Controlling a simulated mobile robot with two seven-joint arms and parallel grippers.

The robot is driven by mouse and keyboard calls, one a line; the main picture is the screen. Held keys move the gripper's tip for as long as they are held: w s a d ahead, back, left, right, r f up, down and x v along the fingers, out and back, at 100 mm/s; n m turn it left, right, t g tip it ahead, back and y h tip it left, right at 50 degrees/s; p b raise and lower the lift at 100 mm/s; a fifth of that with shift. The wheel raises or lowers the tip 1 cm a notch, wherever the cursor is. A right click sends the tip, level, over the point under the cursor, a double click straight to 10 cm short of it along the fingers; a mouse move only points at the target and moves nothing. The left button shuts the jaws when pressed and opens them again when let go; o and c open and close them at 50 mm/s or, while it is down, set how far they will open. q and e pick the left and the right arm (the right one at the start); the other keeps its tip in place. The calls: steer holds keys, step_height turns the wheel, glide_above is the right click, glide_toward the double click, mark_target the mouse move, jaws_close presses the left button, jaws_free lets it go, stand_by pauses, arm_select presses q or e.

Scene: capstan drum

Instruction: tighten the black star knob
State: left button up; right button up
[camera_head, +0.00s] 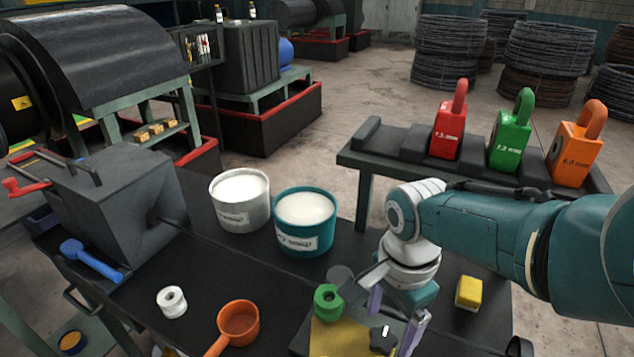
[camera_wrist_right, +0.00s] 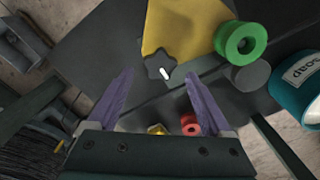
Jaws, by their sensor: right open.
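The black star knob (camera_head: 383,340) stands at the front edge of the head view, beside a yellow plate (camera_head: 340,338). A white mark shows on it. In the right wrist view the knob (camera_wrist_right: 155,62) lies ahead of the fingertips, roughly between their lines, by the yellow plate's edge. My right gripper (camera_head: 391,332) is open, its purple fingers pointing down close to the knob. In the wrist view the gripper (camera_wrist_right: 158,85) has nothing between its fingers. I cannot tell whether a finger touches the knob. My left gripper is not in view.
A green ring (camera_head: 327,300) sits beside the yellow plate. A teal soap tub (camera_head: 304,238) and a white tub (camera_head: 240,217) stand behind. A yellow block (camera_head: 469,292) lies right of the gripper. An orange scoop (camera_head: 237,325) and white roll (camera_head: 172,301) lie left.

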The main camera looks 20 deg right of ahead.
mark_target(387, 336)
step_height(387, 336, up, 6)
steer(key=p, duration=0.3)
steer(key=shift+r+p, duration=0.1)
steer(key=shift+p, duration=0.25)
steer(key=shift+r, duration=0.85)
steer(key=s+a+r+n+t, duration=0.35)
steer(key=s+r+n, duration=0.85)
steer(key=s+n, duration=0.5)
step_height(387, 336, up, 15)
steer(key=n+p, duration=0.2)
steer(key=p, duration=1.3)
steer(key=shift+w+a+r, duration=0.2)
steer(key=shift+a, duration=0.25)
